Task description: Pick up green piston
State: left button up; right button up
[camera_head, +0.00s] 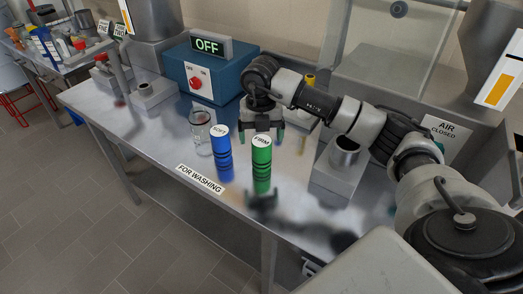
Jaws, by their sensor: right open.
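The green piston (261,168) stands upright near the front edge of the metal table. It has dark bands and a white top marked FIRM. My right gripper (263,133) is behind and just above its top, pointing down. Its dark green-tipped fingers are apart with nothing visible between them. I cannot tell whether a finger touches the piston. My left gripper is not in view.
A blue piston (222,158) marked SOFT stands just left of the green one, with a glass jar (202,137) behind it. A blue box (196,75) with a red knob and an OFF sign stands at the back. A grey block with a metal cup (343,158) is to the right. A FOR WASHING label (199,179) is at the front edge.

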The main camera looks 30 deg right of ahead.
aim_at(262, 141)
jog(key=shift+f, duration=0.55)
jog(key=shift+w+d+f, duration=0.1)
jog(key=shift+w+f, duration=0.1)
jog(key=shift+f, duration=0.1)
notch_tip(262, 141, down, 4)
jog(key=shift+d+f+p, duration=0.15)
jog(key=shift+p, duration=0.6)
jog(key=shift+w+f, duration=0.15)
jog(key=shift+f, duration=0.25)
jog(key=shift+c, duration=1.4)
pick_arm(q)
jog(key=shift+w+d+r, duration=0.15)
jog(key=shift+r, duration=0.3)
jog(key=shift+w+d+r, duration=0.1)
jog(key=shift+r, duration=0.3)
pick_arm(e)
jog(key=shift+r, duration=0.1)
jog(key=c, duration=0.9)
